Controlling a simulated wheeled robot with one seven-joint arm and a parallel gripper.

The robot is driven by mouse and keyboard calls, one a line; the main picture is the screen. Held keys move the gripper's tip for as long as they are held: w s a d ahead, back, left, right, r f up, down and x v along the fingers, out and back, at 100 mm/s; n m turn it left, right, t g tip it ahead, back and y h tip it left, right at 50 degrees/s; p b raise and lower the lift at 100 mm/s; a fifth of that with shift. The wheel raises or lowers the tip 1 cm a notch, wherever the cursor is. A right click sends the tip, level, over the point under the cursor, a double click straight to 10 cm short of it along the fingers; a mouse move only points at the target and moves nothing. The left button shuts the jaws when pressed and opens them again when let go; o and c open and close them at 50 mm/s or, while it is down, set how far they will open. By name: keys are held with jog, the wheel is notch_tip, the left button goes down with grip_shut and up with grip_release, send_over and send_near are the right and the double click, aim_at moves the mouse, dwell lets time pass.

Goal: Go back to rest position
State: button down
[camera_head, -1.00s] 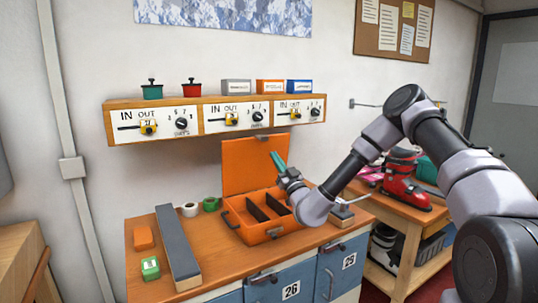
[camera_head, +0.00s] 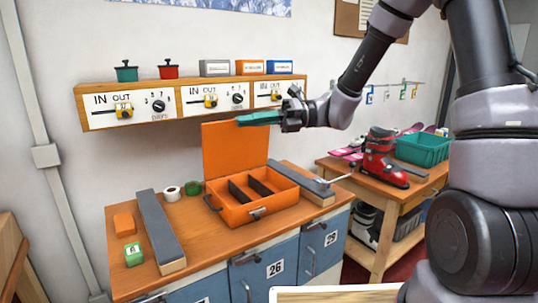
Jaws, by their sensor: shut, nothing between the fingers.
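My gripper (camera_head: 240,119) is raised in front of the wall shelf, just above the open lid of the orange case. Its teal fingers are shut, point left and hold nothing. The orange case (camera_head: 228,216) sits open on the wooden bench top, with its lid (camera_head: 234,153) standing up at the back. Dark dividers split its inside, and I see nothing lying in it. My arm comes in from the right side of the picture.
The wooden shelf (camera_head: 150,88) with slider and dial panels is close behind my gripper. A long grey-topped block (camera_head: 158,225), an orange block (camera_head: 125,222) and a green block (camera_head: 133,254) lie on the bench. A red ski boot (camera_head: 381,155) and teal crate (camera_head: 423,149) stand right.

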jog(key=s+d+r+n+t+h, duration=0.2)
jog(key=s+d+n+t+h, duration=0.1)
jog(key=d+n, duration=0.4)
jog(key=s+d+r+n+t+h, duration=0.2)
jog(key=d+n+t+h, duration=0.3)
jog(key=d, duration=0.7)
jog(key=s+d+r+n+t+h, duration=0.2)
jog(key=d+n+h, duration=0.4)
jog(key=d+n, duration=0.4)
jog(key=shift+s+d+r+t+h, duration=0.2)
jog(key=shift+s+t+h, duration=0.2)
jog(key=shift+s+t, duration=0.6)
